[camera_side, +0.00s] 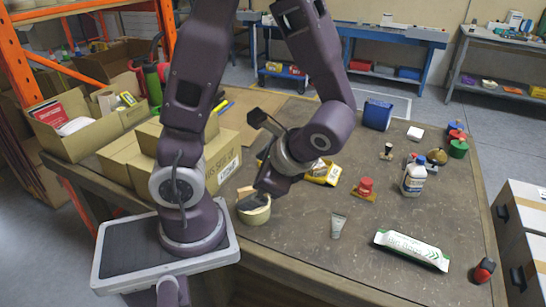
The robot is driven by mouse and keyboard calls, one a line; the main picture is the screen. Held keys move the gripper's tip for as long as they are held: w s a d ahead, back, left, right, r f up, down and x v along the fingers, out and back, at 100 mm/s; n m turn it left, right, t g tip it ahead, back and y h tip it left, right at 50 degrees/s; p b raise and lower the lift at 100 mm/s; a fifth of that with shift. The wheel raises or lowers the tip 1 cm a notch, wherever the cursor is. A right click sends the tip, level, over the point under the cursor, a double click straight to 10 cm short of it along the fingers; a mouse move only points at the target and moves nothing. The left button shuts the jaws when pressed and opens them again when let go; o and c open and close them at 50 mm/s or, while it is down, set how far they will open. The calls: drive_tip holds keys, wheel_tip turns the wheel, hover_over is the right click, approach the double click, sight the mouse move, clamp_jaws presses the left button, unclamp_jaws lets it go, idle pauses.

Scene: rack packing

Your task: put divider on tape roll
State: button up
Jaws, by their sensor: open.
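The tape roll (256,216), pale cream, lies flat on the table at its near left part, in front of my arm. A dark flat piece (252,202) shows at its top; it may be the divider, but I cannot tell it surely from my dark fingers. My gripper (262,193) is low, just above and beside the roll's right rear edge, and is open. Its fingertips are hard to make out against the dark shapes. I cannot tell whether it touches the roll or the dark piece.
Yellow packets (322,173) lie behind my gripper. A red stamp-like item (364,187), a small tube (338,225), a green-white packet (411,249) and a white bottle (414,178) stand or lie to the right. Cardboard boxes (125,160) are at left. The front middle table is clear.

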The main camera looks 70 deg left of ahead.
drive_tip(key=d+r+n+t+h, duration=0.6)
drive_tip(key=d+r+t+h, duration=0.1)
drive_tip(key=r, duration=0.4)
drive_tip(key=shift+w+d+r+t+h, duration=0.3)
drive_tip(key=shift+w+d+t+h, duration=0.1)
drive_tip(key=shift+d+t, duration=0.5)
drive_tip(key=shift+a, duration=0.1)
